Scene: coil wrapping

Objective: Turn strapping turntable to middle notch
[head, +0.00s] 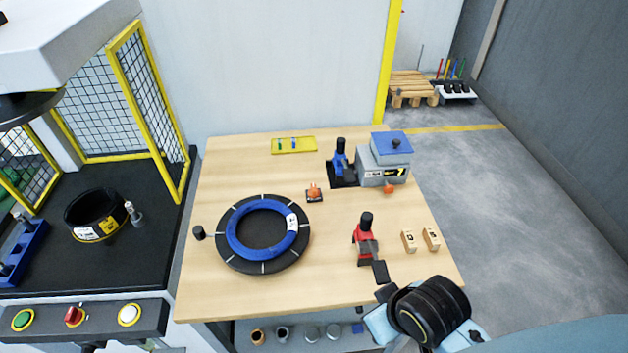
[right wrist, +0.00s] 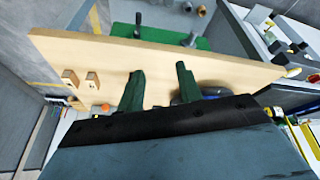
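The strapping turntable (head: 226,258) is a round black disc with white radial marks, lying on the left-centre of the wooden table. A blue coil (head: 236,238) with a white label on its right side lies on it. A short black post (head: 198,232) stands just left of the disc. I cannot tell which notch the turntable is at. My right gripper (right wrist: 160,74) shows two dark green fingers spread apart with nothing seen held between them. In the head view my right arm is at the lower right, near the table's front right corner and apart from the turntable. My left gripper is out of view.
A red tool (head: 362,243) with a black handle stands between the turntable and two wooden blocks (head: 409,241). A blue tool (head: 340,160), a grey machine (head: 385,172), an orange item (head: 314,193) and a yellow tray (head: 294,145) are further back. Bare table (head: 290,290) lies in front.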

